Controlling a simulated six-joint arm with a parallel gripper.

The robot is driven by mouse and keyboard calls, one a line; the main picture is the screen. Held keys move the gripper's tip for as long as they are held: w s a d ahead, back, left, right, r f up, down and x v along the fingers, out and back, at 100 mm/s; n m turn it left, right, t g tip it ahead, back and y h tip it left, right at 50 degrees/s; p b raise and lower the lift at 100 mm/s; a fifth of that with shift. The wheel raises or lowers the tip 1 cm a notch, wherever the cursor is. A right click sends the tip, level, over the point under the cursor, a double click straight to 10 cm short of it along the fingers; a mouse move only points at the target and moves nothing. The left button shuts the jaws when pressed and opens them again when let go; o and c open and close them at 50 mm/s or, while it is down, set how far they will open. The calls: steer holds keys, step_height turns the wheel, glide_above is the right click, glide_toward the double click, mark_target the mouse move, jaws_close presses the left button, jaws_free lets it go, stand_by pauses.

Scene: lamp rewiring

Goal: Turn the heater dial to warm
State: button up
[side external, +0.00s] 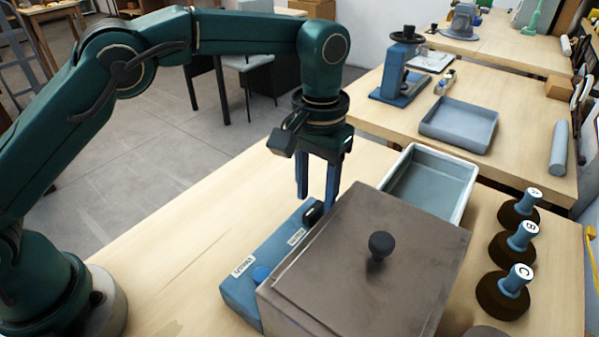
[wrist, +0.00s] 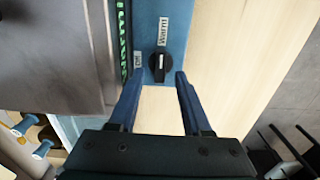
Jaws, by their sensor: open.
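The heater is a blue box (side external: 240,290) along the side of a large grey lidded box. Its black dial (wrist: 160,66) has a white line, which runs roughly up and down in the wrist view. An "Off" label (wrist: 138,59) is to the dial's left, and a "Warm" label (wrist: 163,31) is above it. In the side view the dial (side external: 312,212) sits at the heater's far end, just under my gripper (side external: 317,198). My gripper is open and empty, with its fingers pointing down. In the wrist view its fingertips (wrist: 158,78) lie on either side of the dial's lower edge; contact cannot be told.
The grey lidded box (side external: 350,260) has a black knob on top. A grey tray (side external: 455,190) stands behind it. Blue-handled pieces marked A, B and C (side external: 519,235) stand at the right. Bare table (side external: 170,250) lies left of the heater.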

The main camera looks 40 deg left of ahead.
mark_target(315, 206)
steer(key=shift+r, duration=1.65)
